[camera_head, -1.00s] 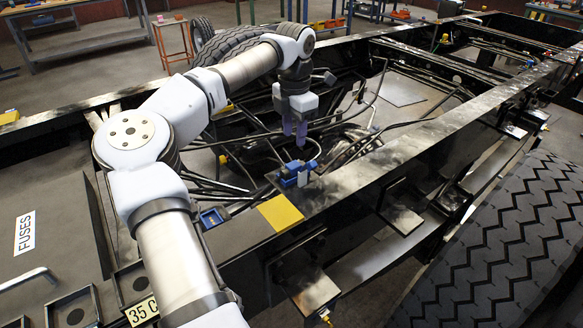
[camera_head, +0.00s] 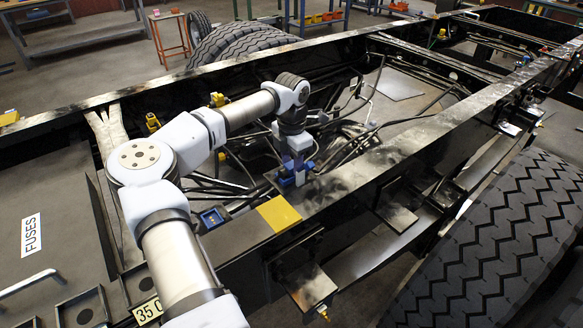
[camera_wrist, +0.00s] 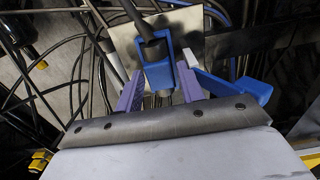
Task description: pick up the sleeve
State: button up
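A dark cylindrical piece (camera_wrist: 155,48) with a dark cable, which I take to be the sleeve, sits in a blue U-shaped holder (camera_wrist: 152,76) in the wrist view. In the head view the blue fixture (camera_head: 287,180) is on the near frame rail, mostly behind my gripper; the sleeve cannot be made out there. My gripper (camera_wrist: 160,88) has two purple fingers, spread apart, one on each side of the holder. No clear grip on the sleeve shows. In the head view my gripper (camera_head: 297,166) is low, right at the fixture.
A blue block (camera_wrist: 250,88) with a white-tipped bar is right of the fingers. A yellow patch (camera_head: 279,213) and a small blue box (camera_head: 213,217) lie to the left along the rail (camera_head: 385,160). Cables and hoses (camera_head: 350,145) crowd the space behind. A tyre (camera_head: 500,240) stands at right.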

aim_at(292, 164)
jog(key=c, duration=0.8)
jog(key=shift+o, duration=0.2)
jog(key=shift+r, duration=0.15)
notch_tip(292, 164, up, 20)
jog(key=b, duration=0.3)
